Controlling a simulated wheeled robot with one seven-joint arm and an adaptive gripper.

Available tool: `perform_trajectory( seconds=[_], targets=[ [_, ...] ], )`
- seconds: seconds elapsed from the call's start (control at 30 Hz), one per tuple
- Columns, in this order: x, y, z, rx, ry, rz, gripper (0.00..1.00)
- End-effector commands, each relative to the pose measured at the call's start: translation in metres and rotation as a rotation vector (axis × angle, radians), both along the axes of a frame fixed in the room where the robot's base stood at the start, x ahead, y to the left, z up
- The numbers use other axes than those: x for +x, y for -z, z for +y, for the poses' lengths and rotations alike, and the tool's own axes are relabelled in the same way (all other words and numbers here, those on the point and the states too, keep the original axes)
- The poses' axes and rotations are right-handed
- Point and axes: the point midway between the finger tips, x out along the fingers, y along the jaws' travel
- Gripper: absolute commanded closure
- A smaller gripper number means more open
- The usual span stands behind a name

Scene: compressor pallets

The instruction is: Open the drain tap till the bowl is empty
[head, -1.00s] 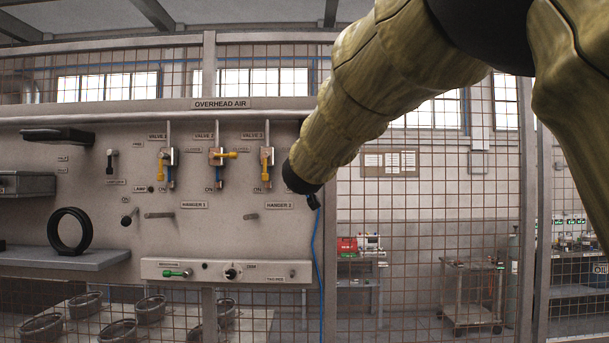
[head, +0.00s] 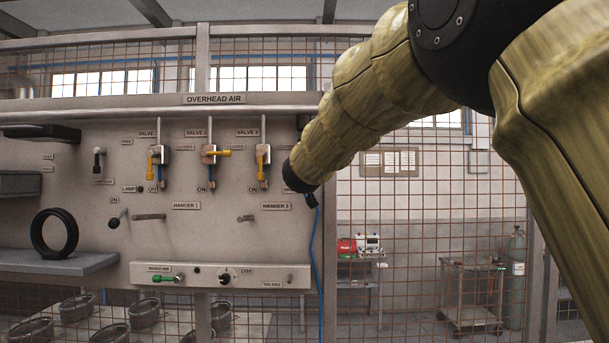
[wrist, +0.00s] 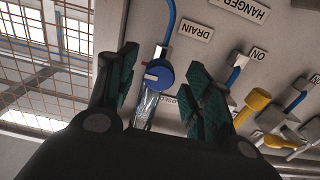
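In the wrist view a round blue tap knob (wrist: 159,75) with a pale mark sits near a clear bowl (wrist: 146,108). A "DRAIN" label (wrist: 195,32) is fixed on the panel beside the knob. My gripper (wrist: 162,88) is open, with one dark green-padded finger on each side of the knob and bowl. I see gaps between the fingers and the knob; contact is not visible. The bowl is partly hidden by my gripper body, and its liquid level cannot be made out. In the head view my arm hides the gripper, tap and bowl.
The grey panel (head: 100,215) carries yellow-handled valves (head: 209,155) and hanger pegs (head: 149,217). A blue hose (head: 314,260) hangs at its right edge. In the wrist view a yellow handle (wrist: 252,105) is right of my fingers. Wire mesh (head: 430,230) stands beyond.

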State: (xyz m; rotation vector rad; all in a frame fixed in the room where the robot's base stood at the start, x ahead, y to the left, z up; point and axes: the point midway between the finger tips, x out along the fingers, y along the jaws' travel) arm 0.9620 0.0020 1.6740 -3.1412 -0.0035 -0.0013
Motion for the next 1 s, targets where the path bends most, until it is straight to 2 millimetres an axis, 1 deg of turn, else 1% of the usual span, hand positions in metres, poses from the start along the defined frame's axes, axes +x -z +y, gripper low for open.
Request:
perform_trajectory(
  seconds=[0.03, 0.17, 0.2, 0.23, 0.47, 0.67, 0.87, 1.0],
  targets=[
    [0.0000, 0.0002, -0.0001, 0.000, 0.000, 0.000, 0.60],
    [0.0000, 0.0003, -0.0007, 0.000, 0.001, 0.000, 0.84],
    [0.0000, 0.0003, -0.0008, 0.000, 0.001, 0.000, 0.91],
    [0.0000, 0.0003, -0.0009, 0.000, 0.001, 0.000, 0.95],
    [0.0000, 0.0004, -0.0026, 0.010, 0.002, 0.001, 0.95],
    [0.0000, 0.0004, -0.0024, 0.073, 0.002, 0.001, 0.95],
    [0.0000, 0.0005, -0.0024, 0.209, 0.003, 0.001, 0.95],
    [0.0000, 0.0006, -0.0024, 0.337, 0.002, 0.002, 0.95]
  ],
)
